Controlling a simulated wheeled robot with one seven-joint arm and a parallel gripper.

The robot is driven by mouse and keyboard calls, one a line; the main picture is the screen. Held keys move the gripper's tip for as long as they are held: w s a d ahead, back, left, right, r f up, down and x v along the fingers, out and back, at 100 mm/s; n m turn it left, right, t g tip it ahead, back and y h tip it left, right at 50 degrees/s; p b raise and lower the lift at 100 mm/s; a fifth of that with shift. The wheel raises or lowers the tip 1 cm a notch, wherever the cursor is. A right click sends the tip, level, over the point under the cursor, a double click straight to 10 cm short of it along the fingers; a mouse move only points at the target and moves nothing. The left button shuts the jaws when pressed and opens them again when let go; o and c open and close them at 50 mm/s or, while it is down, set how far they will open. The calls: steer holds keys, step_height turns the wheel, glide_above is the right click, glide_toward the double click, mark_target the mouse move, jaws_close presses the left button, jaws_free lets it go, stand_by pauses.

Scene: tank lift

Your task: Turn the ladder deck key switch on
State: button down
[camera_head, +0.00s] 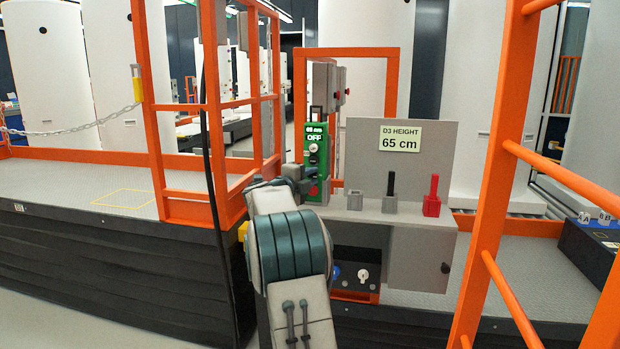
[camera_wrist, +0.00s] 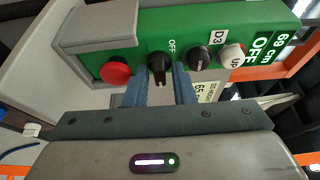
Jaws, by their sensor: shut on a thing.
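My gripper (camera_wrist: 160,80) is shut on the key switch, one blue finger on each side. In the head view my gripper (camera_head: 306,177) is at the box's lower part, and my wrist hides some of it.
A grey panel with a D3 HEIGHT 65 cm sign (camera_head: 401,137) stands to the right. Below it are a grey holder (camera_head: 390,205) and a red one (camera_head: 431,206). Orange rails (camera_head: 490,170) rise at the right, and an orange post (camera_head: 213,110) stands left of my arm.

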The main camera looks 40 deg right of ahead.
steer(key=c, duration=1.5)
jaws_free()
steer(key=v, duration=1.3)
steer(key=shift+s+a+p, duration=0.15)
steer(key=shift+a+p, duration=0.2)
steer(key=shift+p, duration=0.05)
